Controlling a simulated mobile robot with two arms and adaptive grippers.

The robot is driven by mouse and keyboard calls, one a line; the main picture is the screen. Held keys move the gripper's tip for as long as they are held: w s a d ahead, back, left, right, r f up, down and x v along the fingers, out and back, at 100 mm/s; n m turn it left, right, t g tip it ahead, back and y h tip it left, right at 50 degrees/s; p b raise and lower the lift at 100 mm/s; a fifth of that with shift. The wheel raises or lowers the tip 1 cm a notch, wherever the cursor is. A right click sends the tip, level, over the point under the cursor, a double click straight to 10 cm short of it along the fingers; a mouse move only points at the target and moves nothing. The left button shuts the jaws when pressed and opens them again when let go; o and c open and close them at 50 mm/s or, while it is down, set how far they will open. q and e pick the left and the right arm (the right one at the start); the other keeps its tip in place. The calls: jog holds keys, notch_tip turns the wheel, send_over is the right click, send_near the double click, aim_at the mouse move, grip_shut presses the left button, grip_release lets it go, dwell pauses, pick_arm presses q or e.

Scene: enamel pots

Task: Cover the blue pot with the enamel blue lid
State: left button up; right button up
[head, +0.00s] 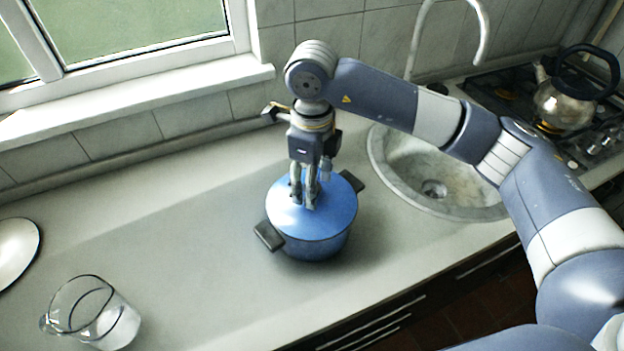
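The blue pot (312,246) stands on the counter with two dark side handles. The enamel blue lid (337,205) lies over its top and looks seated on the rim, roughly level. My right gripper (304,203) comes down from above onto the middle of the lid. Its fingers are close together around the place of the knob, which they hide, and they look shut on it. My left gripper is out of view.
A round sink (400,178) with a tap is right of the pot. A metal kettle (565,103) stands on the stove at far right. A glass jug (92,312) and a pale round plate-like thing (14,250) are at left. The counter between is clear.

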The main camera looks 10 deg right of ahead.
jog(key=shift+r, duration=0.1)
notch_tip(320, 180, up, 12)
dwell(0.4)
dwell(0.4)
